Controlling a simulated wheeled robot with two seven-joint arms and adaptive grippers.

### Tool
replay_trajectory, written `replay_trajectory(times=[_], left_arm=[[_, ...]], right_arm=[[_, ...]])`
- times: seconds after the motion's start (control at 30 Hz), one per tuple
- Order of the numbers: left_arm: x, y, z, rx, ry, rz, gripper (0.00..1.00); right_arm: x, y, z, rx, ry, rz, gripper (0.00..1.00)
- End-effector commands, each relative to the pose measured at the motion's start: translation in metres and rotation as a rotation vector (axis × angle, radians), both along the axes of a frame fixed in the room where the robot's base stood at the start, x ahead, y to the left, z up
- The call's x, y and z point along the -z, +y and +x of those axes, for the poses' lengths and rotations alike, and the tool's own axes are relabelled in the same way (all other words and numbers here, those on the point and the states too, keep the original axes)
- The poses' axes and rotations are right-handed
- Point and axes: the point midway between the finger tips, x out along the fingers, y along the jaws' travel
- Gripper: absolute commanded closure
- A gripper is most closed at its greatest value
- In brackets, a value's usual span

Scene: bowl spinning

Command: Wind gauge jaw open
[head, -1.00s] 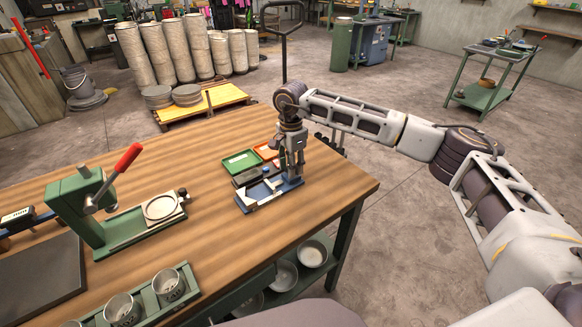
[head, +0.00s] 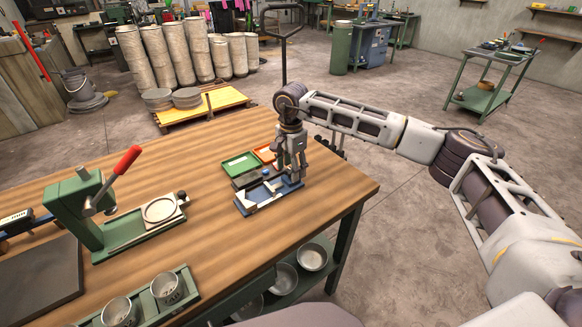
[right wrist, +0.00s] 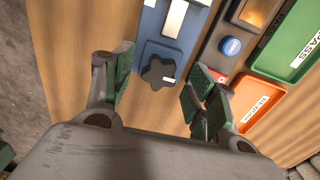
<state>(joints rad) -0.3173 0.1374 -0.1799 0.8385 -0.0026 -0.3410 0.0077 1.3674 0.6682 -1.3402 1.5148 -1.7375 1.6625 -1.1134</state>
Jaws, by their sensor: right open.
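The gauge (head: 262,198) is a blue base with pale metal blocks, near the right end of the wooden table. In the right wrist view its blue body (right wrist: 150,43) carries a dark star-shaped knob (right wrist: 158,73) with a small white mark. My right gripper (head: 291,176) points down over the gauge's right end and hides part of it. In the right wrist view the right gripper (right wrist: 160,88) is open, with its green-padded fingers on either side of the knob. I cannot tell whether a finger touches it. My left gripper is not in view.
Beside the gauge lie a dark box with a blue button (right wrist: 230,46), a green tray (head: 240,163) and an orange tray (head: 264,153). A green lever press (head: 80,210) and a rack of metal cups (head: 166,288) stand left. The table between is clear.

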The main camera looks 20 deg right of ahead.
Motion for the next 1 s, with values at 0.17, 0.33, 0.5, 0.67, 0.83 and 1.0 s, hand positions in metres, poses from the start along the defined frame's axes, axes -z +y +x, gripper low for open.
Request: replay_trajectory(times=[0.17, 0.33, 0.5, 0.67, 0.83, 1.0], left_arm=[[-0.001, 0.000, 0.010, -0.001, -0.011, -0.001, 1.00], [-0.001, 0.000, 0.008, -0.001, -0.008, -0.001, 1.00], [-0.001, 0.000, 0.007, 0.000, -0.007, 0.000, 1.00], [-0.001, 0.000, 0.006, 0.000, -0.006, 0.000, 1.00], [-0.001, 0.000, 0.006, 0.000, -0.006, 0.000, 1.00], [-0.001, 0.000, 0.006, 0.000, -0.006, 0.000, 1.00]], right_arm=[[0.000, 0.000, 0.000, 0.000, 0.001, 0.000, 0.43], [-0.005, 0.000, 0.000, 0.000, 0.001, 0.000, 0.43], [-0.019, 0.001, 0.000, 0.000, -0.002, 0.001, 0.43], [-0.040, 0.001, 0.000, 0.000, -0.001, 0.000, 0.43], [-0.066, 0.001, 0.000, 0.000, -0.002, 0.001, 0.43], [-0.090, 0.001, 0.000, -0.001, -0.001, 0.000, 0.43]])
